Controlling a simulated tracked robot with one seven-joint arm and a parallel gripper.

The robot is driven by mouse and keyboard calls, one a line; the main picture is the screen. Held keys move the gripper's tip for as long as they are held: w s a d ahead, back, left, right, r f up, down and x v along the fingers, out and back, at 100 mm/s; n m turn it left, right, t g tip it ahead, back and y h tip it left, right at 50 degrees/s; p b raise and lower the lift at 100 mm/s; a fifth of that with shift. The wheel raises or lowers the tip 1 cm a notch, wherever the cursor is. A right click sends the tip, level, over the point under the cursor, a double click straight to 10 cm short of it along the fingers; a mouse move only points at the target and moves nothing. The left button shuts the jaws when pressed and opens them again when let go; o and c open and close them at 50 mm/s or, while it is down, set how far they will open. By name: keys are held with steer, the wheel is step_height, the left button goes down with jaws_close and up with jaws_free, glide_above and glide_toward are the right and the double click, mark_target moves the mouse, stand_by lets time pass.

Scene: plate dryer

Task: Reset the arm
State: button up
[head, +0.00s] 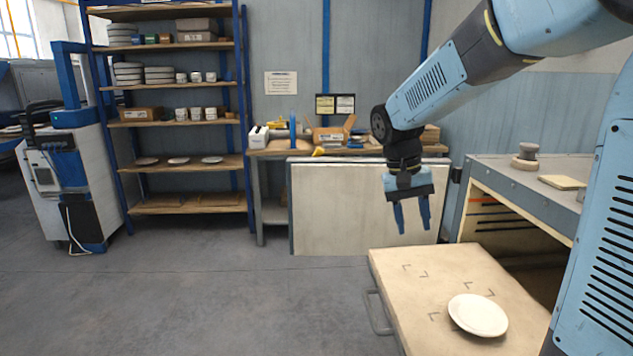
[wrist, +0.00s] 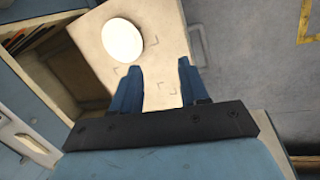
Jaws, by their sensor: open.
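My gripper (head: 413,216) hangs pointing down, open and empty, above and behind the far edge of a pulled-out tray (head: 400,285). A white plate (head: 478,315) lies on the tray near its front right. In the wrist view the plate (wrist: 123,40) lies beyond the fingertips, apart from my gripper (wrist: 160,75). Dark corner marks show on the bare part of the tray, to the left of the plate and behind it in the head view.
The dryer cabinet (head: 520,190) stands open at the right, with a round grey object (head: 525,158) on top. A workbench (head: 345,150) with a pale panel (head: 350,205) is behind. Shelves (head: 175,162) hold plates and cups. The floor (head: 230,295) at left is clear.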

steer(key=s+d+r+t+y, duration=0.1)
steer(key=s+r+t, duration=0.1)
steer(key=s, duration=0.6)
steer(key=s+d+r+n+t+y, duration=0.1)
steer(key=s+d+r+t, duration=0.1)
steer(key=s, duration=0.7)
steer(key=r+t, duration=0.1)
steer(key=t, duration=0.1)
steer(key=shift+s+d+t+y, duration=0.2)
steer(key=shift+s+t+y, duration=0.1)
steer(key=shift+t, duration=0.1)
